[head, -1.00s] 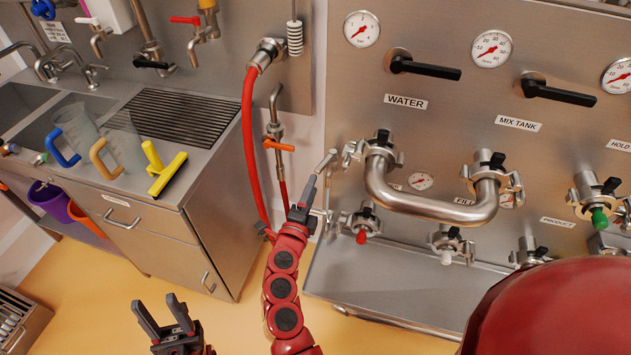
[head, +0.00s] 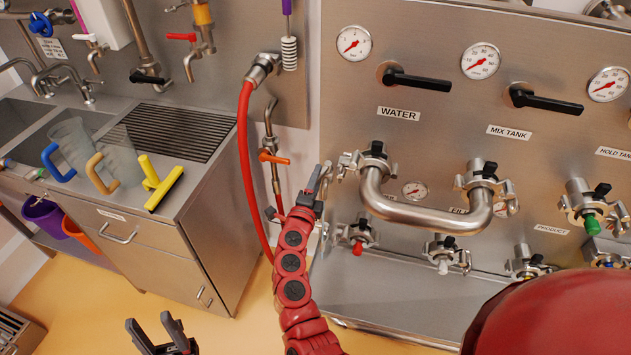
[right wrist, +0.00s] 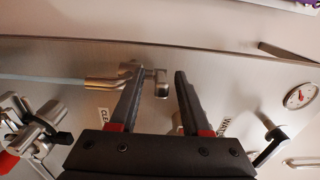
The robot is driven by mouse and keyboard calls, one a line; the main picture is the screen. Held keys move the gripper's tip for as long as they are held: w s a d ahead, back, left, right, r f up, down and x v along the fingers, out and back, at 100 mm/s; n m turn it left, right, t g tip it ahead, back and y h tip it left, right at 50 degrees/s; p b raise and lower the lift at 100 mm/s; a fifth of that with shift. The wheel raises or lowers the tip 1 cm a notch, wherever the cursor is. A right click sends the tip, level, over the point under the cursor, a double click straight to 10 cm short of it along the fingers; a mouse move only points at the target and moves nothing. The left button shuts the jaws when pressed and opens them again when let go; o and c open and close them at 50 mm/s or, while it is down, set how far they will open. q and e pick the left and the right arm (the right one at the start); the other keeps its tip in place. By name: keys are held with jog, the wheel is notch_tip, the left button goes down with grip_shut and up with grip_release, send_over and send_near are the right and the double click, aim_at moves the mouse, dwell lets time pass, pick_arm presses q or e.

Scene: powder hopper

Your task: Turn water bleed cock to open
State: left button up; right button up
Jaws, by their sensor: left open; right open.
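The process panel's WATER label (head: 398,113) sits under a gauge and a black lever. A small silver fitting (head: 327,171), probably the water bleed cock, sticks out at the panel's left edge, left of the U-shaped pipe. My right gripper (head: 317,180) is beside it. In the right wrist view a silver fitting with a tan-toned bar (right wrist: 161,84) shows between the open fingertips of my right gripper (right wrist: 160,74), partly behind the left finger. I cannot tell whether they touch. My left gripper (head: 150,322) is open and empty, low over the floor.
The U-shaped steel pipe (head: 425,215) and a red-tipped valve (head: 357,237) are close on the right. A red hose (head: 246,170) and an orange-handled valve (head: 272,157) are on the left. A sink counter (head: 180,175) stands further left. The floor between is clear.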

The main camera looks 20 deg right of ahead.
grip_shut()
jog(key=shift+s+d, duration=0.1)
jog(key=shift+s, duration=0.05)
